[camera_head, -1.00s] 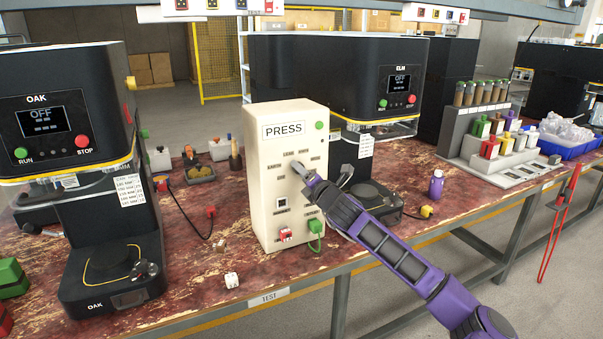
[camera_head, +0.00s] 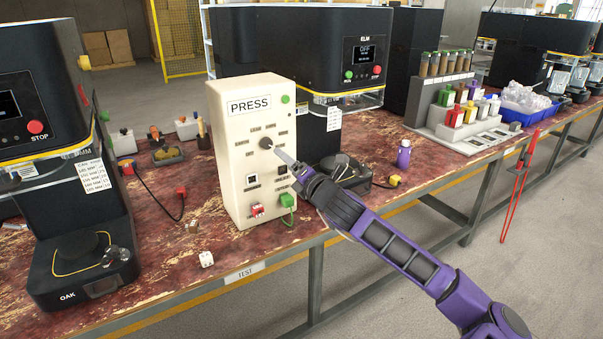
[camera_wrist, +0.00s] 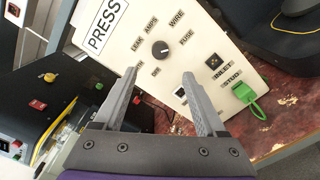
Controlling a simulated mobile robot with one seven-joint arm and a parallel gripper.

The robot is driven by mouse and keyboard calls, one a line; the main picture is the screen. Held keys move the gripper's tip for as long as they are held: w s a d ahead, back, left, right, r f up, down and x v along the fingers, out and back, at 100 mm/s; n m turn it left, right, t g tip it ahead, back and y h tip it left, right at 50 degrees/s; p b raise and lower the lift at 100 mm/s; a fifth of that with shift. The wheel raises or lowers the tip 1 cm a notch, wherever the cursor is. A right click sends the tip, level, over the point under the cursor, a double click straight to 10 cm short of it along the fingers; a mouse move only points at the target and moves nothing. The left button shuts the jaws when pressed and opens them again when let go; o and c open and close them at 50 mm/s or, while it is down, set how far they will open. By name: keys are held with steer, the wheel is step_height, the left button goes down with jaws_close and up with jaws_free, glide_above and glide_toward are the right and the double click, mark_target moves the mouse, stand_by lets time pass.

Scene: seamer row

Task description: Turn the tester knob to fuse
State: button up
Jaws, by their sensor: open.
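The cream tester (camera_head: 243,190), marked PRESS, stands upright on the bench; its front also shows in the wrist view (camera_wrist: 205,60). Its round dark knob (camera_head: 269,143) sits in a ring of printed labels. In the wrist view the knob (camera_wrist: 160,49) shows clear, with LEAK, AMPS, WIRE, FUSE (camera_wrist: 187,37) and OFF around it. A small light mark shows on the knob, but I cannot tell for certain which label it points at. My gripper (camera_head: 281,156) is open and empty, in front of the panel. In the wrist view its fingertips (camera_wrist: 160,73) are apart, with the knob beyond the gap.
A green plug (camera_head: 287,201) and a red one (camera_head: 257,210) sit low on the panel. The ELM machine (camera_head: 330,50) stands behind, the OAK machine (camera_head: 85,265) at left. A white die (camera_head: 206,259) and purple bottle (camera_head: 404,154) are on the bench.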

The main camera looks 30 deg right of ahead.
steer(key=s, duration=0.6)
steer(key=shift+s, duration=0.35)
steer(key=shift+d, duration=0.1)
